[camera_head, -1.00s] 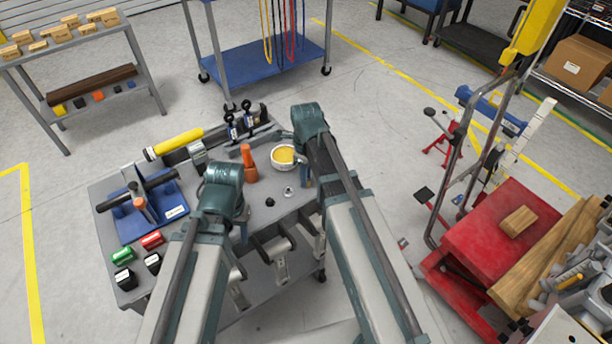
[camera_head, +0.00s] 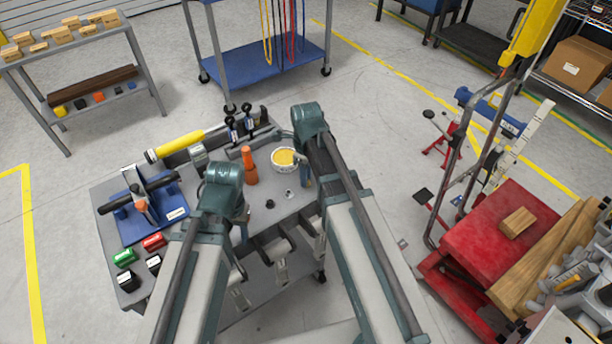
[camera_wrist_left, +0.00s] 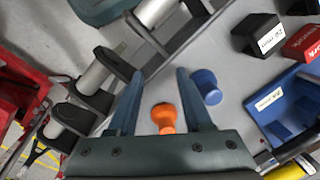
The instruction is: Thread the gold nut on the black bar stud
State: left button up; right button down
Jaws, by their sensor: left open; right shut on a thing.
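A white bowl with yellow contents (camera_head: 284,159), the upright orange piece (camera_head: 250,168), a small black part (camera_head: 270,204) and a silver part (camera_head: 289,193) stand on the cart. A yellow cylinder (camera_head: 182,142) lies behind. Green (camera_head: 123,256) and red (camera_head: 153,241) boxes are at front left.

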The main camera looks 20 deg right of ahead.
pick_arm(q)
jog(key=shift+r+p, duration=0.45)
jog(key=shift+r, duration=0.35)
pick_arm(e)
jog(key=shift+r, duration=0.75)
notch_tip(320, 180, up, 4)
jog(key=p, duration=0.4)
jog(key=shift+r, duration=0.2)
pick_arm(q)
notch_tip(320, 180, up, 4)
pick_arm(e)
jog(key=shift+f, duration=0.15)
jog(key=shift+d, duration=0.1)
